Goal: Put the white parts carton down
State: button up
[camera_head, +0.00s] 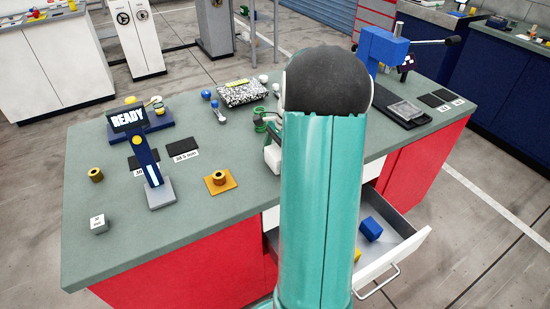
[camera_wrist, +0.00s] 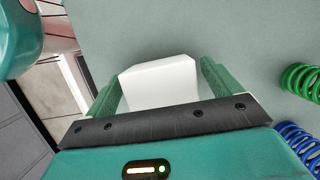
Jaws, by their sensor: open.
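The white parts carton (camera_wrist: 158,84) is between the two green fingers of my gripper (camera_wrist: 160,76) in the wrist view. My gripper is open. The carton is close to the left finger, and a narrow gap shows beside the right one. The carton appears to rest on the grey-green bench top (camera_wrist: 240,50); its underside is hidden. In the head view the carton (camera_head: 272,158) shows in part just left of my arm, near the bench's front edge. My arm hides most of the gripper there.
A green spring (camera_wrist: 298,78) and a blue spring (camera_wrist: 298,138) stand close to the right in the wrist view. A spool on an orange plate (camera_head: 220,182) and a READY display (camera_head: 128,120) stand to the left.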

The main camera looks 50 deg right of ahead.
jog(key=v, duration=1.1)
jog(key=w+a+r+n+h, duration=0.1)
jog(key=a+r+n, duration=0.4)
jog(key=a, duration=0.6)
jog(key=s+a+n+t, duration=0.1)
jog(key=s+a+n, duration=0.3)
jog(key=a, duration=0.4)
jog(key=s+a+n+t+h, duration=0.1)
jog(key=s+a+n+t, duration=0.1)
jog(key=s+a+n, duration=0.2)
jog(key=s+a+n+t+h, duration=0.1)
jog(key=s+a+n, duration=0.3)
jog(key=a+n, duration=0.4)
jog(key=shift+a+r+n+t, duration=0.3)
jog(key=shift+a+r, duration=0.1)
jog(key=shift+a, duration=2.55)
